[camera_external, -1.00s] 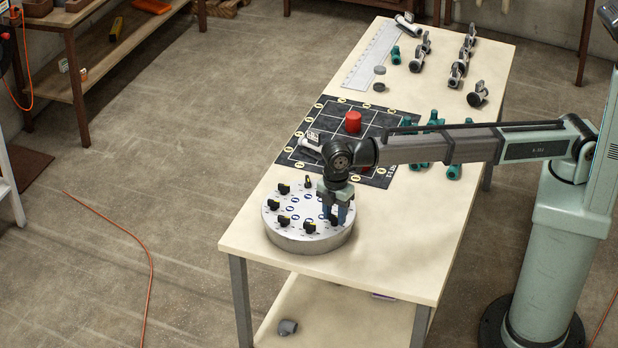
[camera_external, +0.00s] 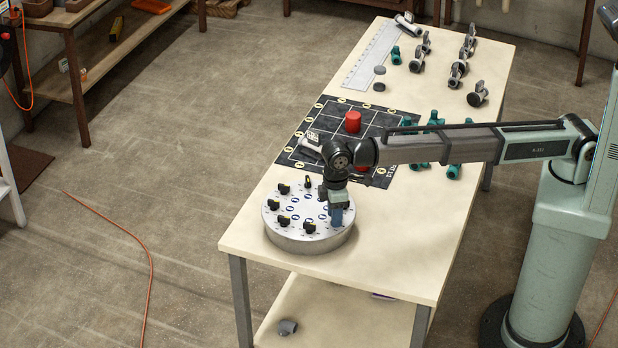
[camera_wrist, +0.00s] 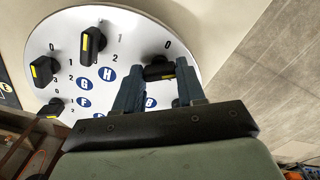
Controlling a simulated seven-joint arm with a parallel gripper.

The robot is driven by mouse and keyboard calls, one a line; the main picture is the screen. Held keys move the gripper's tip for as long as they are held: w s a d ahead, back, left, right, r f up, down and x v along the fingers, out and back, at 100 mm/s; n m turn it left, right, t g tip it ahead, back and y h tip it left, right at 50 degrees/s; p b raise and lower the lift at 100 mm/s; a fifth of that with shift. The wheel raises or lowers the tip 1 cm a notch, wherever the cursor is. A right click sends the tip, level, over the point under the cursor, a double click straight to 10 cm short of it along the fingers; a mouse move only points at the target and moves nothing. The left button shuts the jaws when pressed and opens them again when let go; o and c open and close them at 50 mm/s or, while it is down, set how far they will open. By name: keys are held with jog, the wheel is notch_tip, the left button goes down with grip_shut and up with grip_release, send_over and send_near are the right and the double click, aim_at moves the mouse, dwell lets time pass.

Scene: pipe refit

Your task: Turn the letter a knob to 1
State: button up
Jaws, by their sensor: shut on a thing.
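A round silver dial plate (camera_external: 308,243) stands on the near left end of the table, with black, yellow-marked knobs around its rim. My gripper (camera_external: 339,217) points down at the plate's right side. In the wrist view, my gripper (camera_wrist: 159,76) is shut on a black knob (camera_wrist: 158,69), one finger on either side. The knob's yellow mark shows partly between the fingers. A 0 is printed beyond it. The blue labels F, G, H and B show; the letter A is not visible, and a finger covers the spot between H and B.
Neighbouring knobs (camera_wrist: 93,40) and (camera_wrist: 42,71) stand close by on the plate. A dark grid mat (camera_external: 330,115) with a red cylinder (camera_external: 353,121) lies behind. Green and grey pipe fittings (camera_external: 478,95) and a ruler (camera_external: 372,55) are farther back.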

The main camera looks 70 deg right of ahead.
jog(key=shift+m, duration=0.3)
dwell(0.4)
jog(key=o, duration=1.1)
jog(key=shift+c, duration=0.2)
notch_tip(320, 180, up, 14)
jog(key=shift+f, duration=0.1)
